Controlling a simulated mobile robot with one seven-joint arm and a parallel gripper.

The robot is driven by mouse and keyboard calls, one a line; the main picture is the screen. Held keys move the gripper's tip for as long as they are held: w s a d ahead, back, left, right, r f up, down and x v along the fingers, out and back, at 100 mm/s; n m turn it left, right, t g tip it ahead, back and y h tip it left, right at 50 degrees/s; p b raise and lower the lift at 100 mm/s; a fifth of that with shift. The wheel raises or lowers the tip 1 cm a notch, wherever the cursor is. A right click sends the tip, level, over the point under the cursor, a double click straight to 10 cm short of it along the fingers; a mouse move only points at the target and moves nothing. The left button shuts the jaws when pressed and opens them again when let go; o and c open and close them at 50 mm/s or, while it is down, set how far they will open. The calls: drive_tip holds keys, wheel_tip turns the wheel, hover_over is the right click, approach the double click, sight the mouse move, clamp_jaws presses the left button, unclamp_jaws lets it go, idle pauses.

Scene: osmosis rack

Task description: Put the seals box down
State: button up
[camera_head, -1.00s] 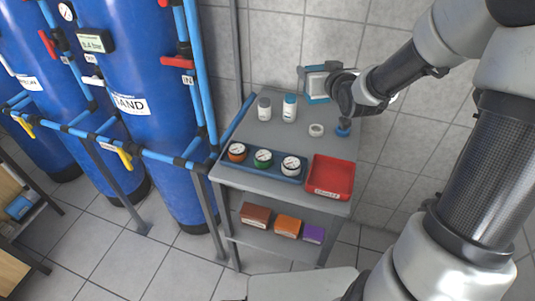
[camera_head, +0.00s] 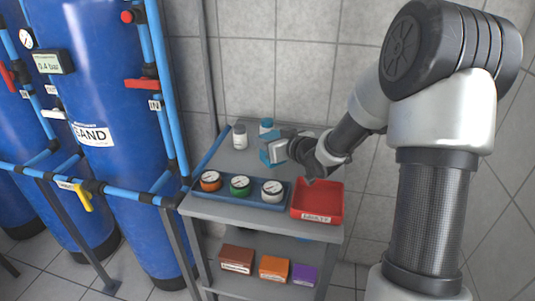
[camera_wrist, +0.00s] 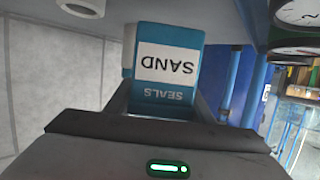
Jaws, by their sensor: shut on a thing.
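The seals box (camera_head: 271,151) is blue and white, and in the wrist view its label (camera_wrist: 168,65) reads "SAND SEALS" upside down. My gripper (camera_head: 285,150) is shut on it in the head view; the wrist view shows the box between the fingers (camera_wrist: 160,104). The box is over the grey top (camera_head: 226,165) of the cart, behind the gauges and in front of the blue-capped bottle (camera_head: 266,126). I cannot tell whether its underside touches the top.
A white bottle (camera_head: 240,140) stands left of the box. A blue tray (camera_head: 225,198) with orange, green and white gauges lies in front, and a red tray (camera_head: 317,207) at right. A lower shelf holds brown (camera_head: 237,259), orange (camera_head: 274,268) and purple (camera_head: 305,275) boxes. Blue pipes and tanks stand left.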

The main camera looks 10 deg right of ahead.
drive_tip(key=shift+f+b, duration=0.5)
drive_tip(key=shift+f, duration=1.25)
drive_tip(key=shift+f, duration=0.15)
drive_tip(key=o, duration=1.3)
drive_tip(key=shift+c, duration=0.2)
